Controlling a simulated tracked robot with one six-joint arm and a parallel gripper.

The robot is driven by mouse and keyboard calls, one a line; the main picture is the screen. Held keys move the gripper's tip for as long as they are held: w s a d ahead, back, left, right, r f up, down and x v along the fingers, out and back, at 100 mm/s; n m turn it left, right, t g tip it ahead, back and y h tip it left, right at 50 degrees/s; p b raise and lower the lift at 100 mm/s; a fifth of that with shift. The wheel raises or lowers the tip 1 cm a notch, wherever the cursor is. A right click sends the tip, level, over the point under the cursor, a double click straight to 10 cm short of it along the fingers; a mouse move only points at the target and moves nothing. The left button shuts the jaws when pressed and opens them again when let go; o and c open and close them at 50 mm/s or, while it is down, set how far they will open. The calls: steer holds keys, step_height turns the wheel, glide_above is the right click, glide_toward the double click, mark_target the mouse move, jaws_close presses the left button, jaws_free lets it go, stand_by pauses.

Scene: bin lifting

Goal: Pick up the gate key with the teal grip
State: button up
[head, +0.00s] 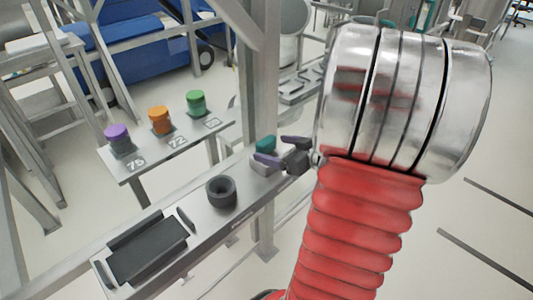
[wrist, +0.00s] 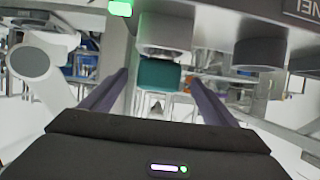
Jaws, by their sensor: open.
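The gate key's teal grip (head: 265,143) shows at the far end of the grey rail in the head view, just beyond my gripper (head: 281,149). In the wrist view the teal grip (wrist: 159,74) lies between my two purple fingers, with a gap on each side. It adjoins a grey round holder (wrist: 165,37). My gripper (wrist: 157,79) is open and empty. The rest of the key is hidden, and I cannot tell how deep the grip sits between the fingers.
A dark ring-shaped holder (head: 221,193) and a black tray (head: 148,250) are on the rail (head: 200,225). A side shelf (head: 185,150) carries purple (head: 117,134), orange (head: 160,118) and green (head: 196,101) capped pieces. A metal post (head: 263,215) stands close by.

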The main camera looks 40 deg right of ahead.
steer(key=shift+x, duration=2.4)
steer(key=c, duration=1.3)
steer(key=shift+r, duration=5)
step_height(320, 180, up, 6)
glide_above(269, 147)
steer(key=w, duration=0.1)
steer(key=shift+w, duration=0.2)
steer(key=shift+w, duration=0.1)
